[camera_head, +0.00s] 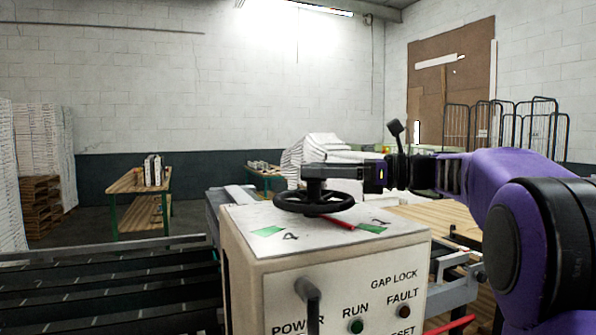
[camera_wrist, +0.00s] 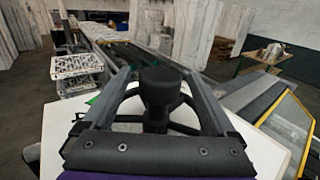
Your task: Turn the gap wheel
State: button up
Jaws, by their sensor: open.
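The gap wheel (camera_head: 314,208) is a black spoked handwheel lying flat on top of the cream control box (camera_head: 330,275). My gripper (camera_head: 318,172) reaches in from the right, just above the wheel. In the wrist view my gripper (camera_wrist: 158,80) is open, with one finger on each side of the wheel's round black hub (camera_wrist: 160,88). Gaps show between the hub and both fingers. The black palm hides the near part of the wheel. A red pointer (camera_head: 338,222) shows beside the wheel, between green marks on the box top.
The box front has a black lever (camera_head: 312,300), a green RUN button (camera_head: 356,326) and a FAULT lamp (camera_head: 404,311). Dark conveyor rails (camera_head: 110,290) run at the left. A wooden table (camera_head: 138,184) and stacked pallets stand farther back. A yellow-edged panel (camera_wrist: 289,125) lies right in the wrist view.

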aim_at(298, 195)
jog(key=shift+x, duration=2.2)
jog(key=shift+c, duration=0.4)
grip_shut()
